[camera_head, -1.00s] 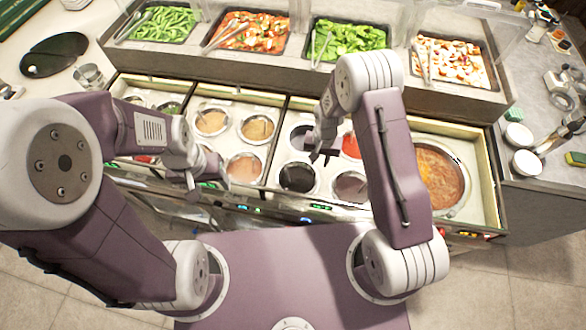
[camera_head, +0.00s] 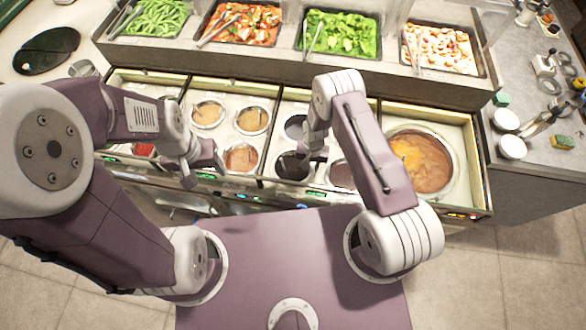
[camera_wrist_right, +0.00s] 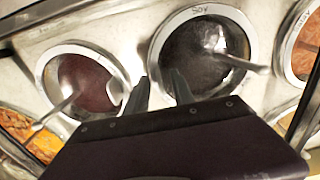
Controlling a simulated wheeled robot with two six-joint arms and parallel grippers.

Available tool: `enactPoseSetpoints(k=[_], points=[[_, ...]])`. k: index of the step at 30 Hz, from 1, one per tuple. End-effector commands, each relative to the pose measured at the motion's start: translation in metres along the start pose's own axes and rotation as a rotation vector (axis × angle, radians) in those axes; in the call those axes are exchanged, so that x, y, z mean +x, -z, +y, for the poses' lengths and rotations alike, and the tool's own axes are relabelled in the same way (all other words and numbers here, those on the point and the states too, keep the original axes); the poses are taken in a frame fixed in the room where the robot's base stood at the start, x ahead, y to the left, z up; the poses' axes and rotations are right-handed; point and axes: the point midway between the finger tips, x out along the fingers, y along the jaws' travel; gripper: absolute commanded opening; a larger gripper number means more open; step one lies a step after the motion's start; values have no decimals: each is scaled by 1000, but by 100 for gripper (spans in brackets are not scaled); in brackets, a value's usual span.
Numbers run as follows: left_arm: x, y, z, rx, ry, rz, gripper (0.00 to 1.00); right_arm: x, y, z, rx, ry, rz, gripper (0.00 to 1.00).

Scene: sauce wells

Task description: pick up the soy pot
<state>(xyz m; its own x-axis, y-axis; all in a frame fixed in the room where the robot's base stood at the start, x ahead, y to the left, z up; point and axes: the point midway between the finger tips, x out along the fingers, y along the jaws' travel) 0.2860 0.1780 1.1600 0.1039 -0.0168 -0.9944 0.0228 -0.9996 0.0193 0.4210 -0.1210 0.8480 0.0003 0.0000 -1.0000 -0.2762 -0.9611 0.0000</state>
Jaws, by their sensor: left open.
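The soy pot (camera_head: 292,166) is a round metal well of dark sauce in the counter, partly covered by my right gripper in the head view. In the right wrist view the soy pot (camera_wrist_right: 200,48) has "Soy" on its rim and a ladle handle (camera_wrist_right: 240,64) sticking out to the right. My right gripper (camera_wrist_right: 158,80) is open. Its two fingertips are apart at the pot's near-left rim; I cannot tell whether they touch it. My left gripper (camera_head: 204,174) is open and empty over the front of the wells to the left.
A dark red sauce pot (camera_wrist_right: 88,82) with a ladle is left of the soy pot in the wrist view. A large soup pot (camera_head: 422,160) is at the right. Food trays (camera_head: 340,34) line the raised shelf behind. Clear floor (camera_head: 520,250) lies at the right front.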

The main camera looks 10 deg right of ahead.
Motion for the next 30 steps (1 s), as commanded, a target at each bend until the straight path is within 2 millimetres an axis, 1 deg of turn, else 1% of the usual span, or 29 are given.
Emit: enactPoseSetpoints(k=[6,7,8,9,10,30], points=[[0,0,0,0,0,0,58,2,0,0,0,0,0,29],[0,0,0,0,0,0,58,2,0,0,0,0,0,24],[0,0,0,0,0,0,58,2,0,0,0,0,0,15],[0,0,0,0,0,0,58,2,0,0,0,0,0,4],[0,0,0,0,0,0,58,2,0,0,0,0,0,0],[0,0,0,0,0,0,58,2,0,0,0,0,0,0]])
